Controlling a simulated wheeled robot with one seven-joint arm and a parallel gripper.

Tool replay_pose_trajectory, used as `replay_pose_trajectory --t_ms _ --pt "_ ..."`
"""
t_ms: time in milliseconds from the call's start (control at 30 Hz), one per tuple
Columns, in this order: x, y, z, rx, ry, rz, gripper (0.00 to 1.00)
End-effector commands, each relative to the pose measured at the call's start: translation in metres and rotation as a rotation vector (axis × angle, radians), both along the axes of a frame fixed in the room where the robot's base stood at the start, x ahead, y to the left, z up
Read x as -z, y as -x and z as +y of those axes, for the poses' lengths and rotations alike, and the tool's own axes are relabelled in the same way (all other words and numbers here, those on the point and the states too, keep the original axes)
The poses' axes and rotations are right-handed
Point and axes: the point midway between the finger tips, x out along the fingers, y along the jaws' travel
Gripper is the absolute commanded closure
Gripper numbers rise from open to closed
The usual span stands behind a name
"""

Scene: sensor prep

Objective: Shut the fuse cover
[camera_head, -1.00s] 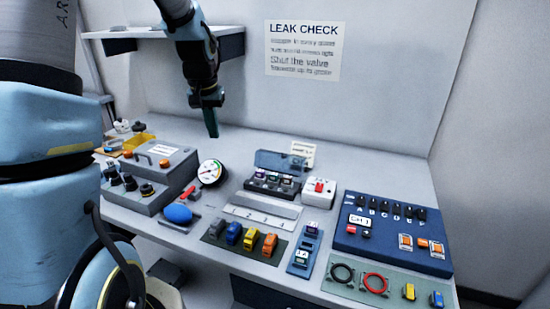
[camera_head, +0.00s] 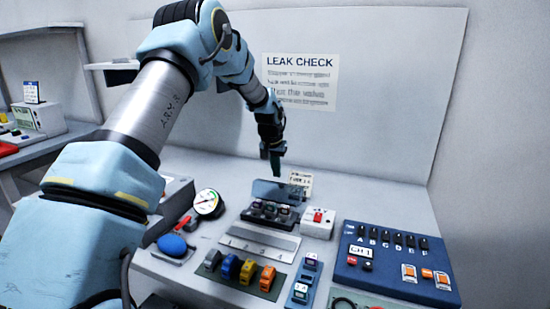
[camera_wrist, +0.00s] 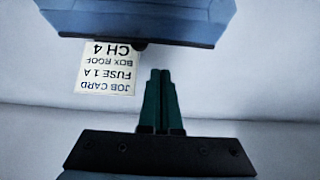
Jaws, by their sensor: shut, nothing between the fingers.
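The fuse box (camera_head: 270,213) stands near the back of the bench with a row of fuses showing inside. Its dark grey fuse cover (camera_head: 276,191) is raised, standing up at the back of the box. My gripper (camera_head: 275,172) is shut and empty, with its green fingers pointing down just above and near the cover's top edge. In the wrist view my shut fingertips (camera_wrist: 160,73) are below a blue-grey panel (camera_wrist: 140,18), which looks like the cover. I cannot tell whether they touch.
A job card (camera_head: 301,181) stands right behind the box; it reads upside down in the wrist view (camera_wrist: 108,68). A white unit with a red switch (camera_head: 318,222) is close to the right. A gauge (camera_head: 207,203) is left, a numbered strip (camera_head: 260,237) in front.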

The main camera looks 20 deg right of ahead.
Motion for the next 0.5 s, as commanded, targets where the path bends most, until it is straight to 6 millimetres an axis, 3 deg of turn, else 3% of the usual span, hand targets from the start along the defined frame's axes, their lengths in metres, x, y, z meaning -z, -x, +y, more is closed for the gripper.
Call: replay_pose_trajectory --t_ms 133,200,500 --pt "0.023 -0.005 -0.005 -0.001 -0.001 0.002 1.0" --pt "0.012 0.003 0.003 -0.001 0.0 0.0 1.0" --pt "0.005 0.021 0.019 0.0 0.001 -0.001 1.0"
